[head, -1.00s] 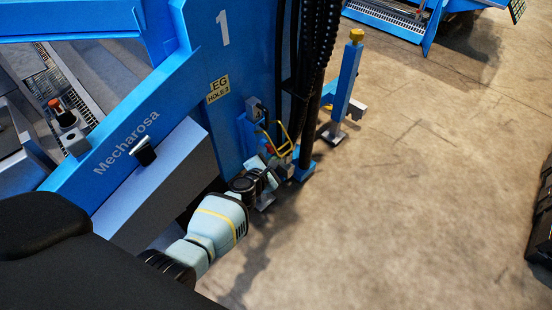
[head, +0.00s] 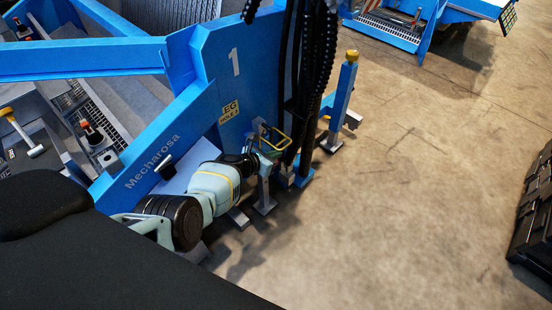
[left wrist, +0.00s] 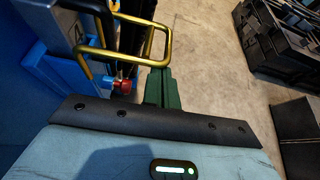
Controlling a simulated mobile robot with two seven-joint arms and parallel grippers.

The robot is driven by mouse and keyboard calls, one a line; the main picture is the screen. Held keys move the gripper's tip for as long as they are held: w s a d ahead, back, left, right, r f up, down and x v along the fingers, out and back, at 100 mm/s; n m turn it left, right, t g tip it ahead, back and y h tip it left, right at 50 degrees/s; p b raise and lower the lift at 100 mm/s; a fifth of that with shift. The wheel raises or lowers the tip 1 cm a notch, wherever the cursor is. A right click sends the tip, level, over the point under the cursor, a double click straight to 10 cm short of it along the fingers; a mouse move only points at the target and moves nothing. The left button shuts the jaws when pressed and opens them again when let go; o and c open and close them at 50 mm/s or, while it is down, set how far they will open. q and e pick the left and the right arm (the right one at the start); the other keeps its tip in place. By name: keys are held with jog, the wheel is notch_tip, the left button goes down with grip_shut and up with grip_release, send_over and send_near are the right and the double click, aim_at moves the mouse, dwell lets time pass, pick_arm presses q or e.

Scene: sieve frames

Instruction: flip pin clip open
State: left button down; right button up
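The pin clip is a yellow wire loop (head: 274,141) low on the blue machine leg, beside the dark hoses. In the left wrist view the loop (left wrist: 112,52) stands out from the leg, and its near corner lies at my fingertips. My left gripper (head: 264,157) is at the clip, small and partly hidden in the head view. In the left wrist view its green fingers (left wrist: 158,86) look close together, just below the loop's corner. I cannot tell whether wire is between them. A red and blue fitting (left wrist: 122,86) is left of the fingers. My right gripper is not in view.
The blue machine leg marked 1 (head: 234,90) rises left of the clip. Dark hoses (head: 312,60) hang close to its right. A blue post with a yellow top (head: 345,92) stands further right. Black crates (head: 534,215) are at the right edge. The concrete floor between is clear.

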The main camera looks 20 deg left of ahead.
aim_at(268, 143)
pick_arm(q)
jog(key=a+r, duration=0.1)
jog(key=w+a+r+p, duration=0.1)
jog(key=r, duration=0.1)
jog(key=shift+a, duration=0.25)
jog(key=shift+w+a+r, duration=0.1)
dwell(0.5)
